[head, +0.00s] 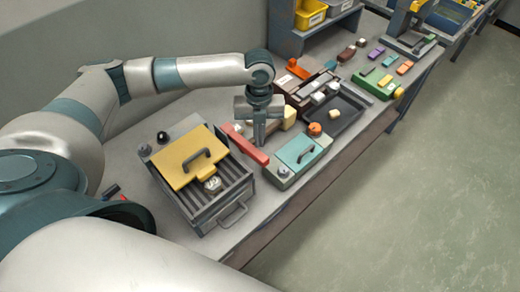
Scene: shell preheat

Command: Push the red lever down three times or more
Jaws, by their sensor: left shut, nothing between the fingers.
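The red lever (245,147) is a long flat bar on the workbench, between the grill-like box with the yellow lid and the small box with the teal lid. It slants from upper left to lower right. My left gripper (259,142) points downward at the lever's right side, with its fingers shut and empty. The fingertips overlap the lever's edge in the head view; I cannot tell whether they touch it. The lever's mount is partly hidden by the gripper. My right gripper is not in view.
The ribbed grey box with a yellow lid (189,160) stands left of the lever. The teal-lidded box (300,150) stands right. A dark tray (345,112) and several small coloured blocks lie farther back. The floor (420,190) beyond the bench edge is clear.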

